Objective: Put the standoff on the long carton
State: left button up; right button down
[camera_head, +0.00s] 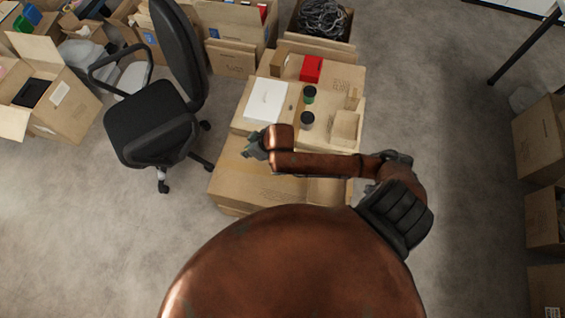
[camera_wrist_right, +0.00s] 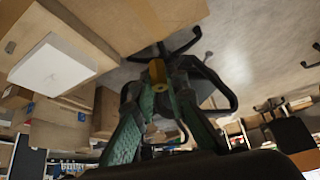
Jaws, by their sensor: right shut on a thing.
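My right gripper (camera_head: 252,149) reaches in from the right, over the left side of the carton group. In the right wrist view its green fingers (camera_wrist_right: 158,100) are shut on a brass-yellow standoff (camera_wrist_right: 157,73), which sticks out from between the fingertips. The standoff is too small to make out in the head view. A long, low carton (camera_head: 232,186) lies below my right forearm, its top partly hidden by the arm. Which carton is the one called long is not fully certain. My left gripper is not in view.
Behind the forearm, cartons carry a white box (camera_head: 267,100), a red box (camera_head: 311,69), two dark-lidded jars (camera_head: 309,94) and a small open carton (camera_head: 346,127). The white box also shows in the wrist view (camera_wrist_right: 52,66). An office chair (camera_head: 150,125) stands close left.

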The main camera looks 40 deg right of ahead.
notch_tip(320, 180, down, 9)
jog(key=s+d+n, duration=0.2)
jog(key=s, duration=0.1)
jog(key=y+b, duration=0.2)
jog(key=b, duration=0.3)
send_near(236, 172)
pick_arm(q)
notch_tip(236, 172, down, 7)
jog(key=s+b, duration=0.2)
pick_arm(e)
jog(key=shift+w+a+f+n+g, duration=0.1)
jog(key=shift+w+a+n+g, duration=0.3)
jog(key=shift+w+a, duration=0.5)
jog(key=shift+w+d+f, duration=0.1)
jog(key=shift+w+f, duration=0.05)
jog(key=shift+w, duration=0.15)
jog(key=shift+w+f, duration=0.15)
jog(key=shift+w, duration=0.05)
jog(key=f, duration=0.1)
jog(key=f+b, duration=0.1)
jog(key=f, duration=0.1)
jog(key=shift+w+a, duration=0.2)
jog(key=shift+a, duration=0.05)
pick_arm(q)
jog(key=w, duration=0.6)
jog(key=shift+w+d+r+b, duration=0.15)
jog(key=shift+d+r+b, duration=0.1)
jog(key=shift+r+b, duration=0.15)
pick_arm(e)
jog(key=shift+f, duration=0.3)
